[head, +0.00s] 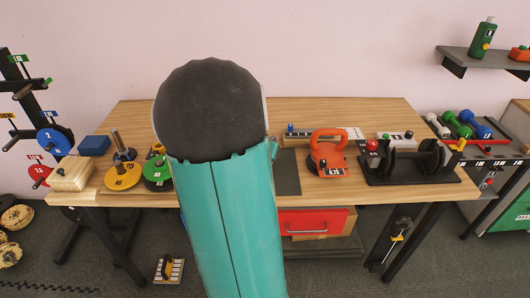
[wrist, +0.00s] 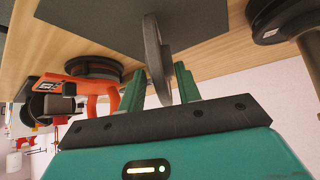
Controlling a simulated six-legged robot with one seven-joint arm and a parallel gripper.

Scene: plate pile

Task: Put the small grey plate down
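The small grey plate (wrist: 154,60) shows nearly edge-on in the wrist view, between the two teal fingers of my gripper (wrist: 160,78). The fingers are close in on both sides of it, and it appears pinched. Its far edge overlaps the dark grey mat (wrist: 85,22) on the table; I cannot tell whether it touches. In the head view my arm hides the gripper and the plate. There the mat (head: 288,172) shows just right of my arm.
An orange kettlebell (head: 328,155) stands right of the mat and also shows in the wrist view (wrist: 78,92). Yellow (head: 122,177) and green plates (head: 157,174) lie left of my arm.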

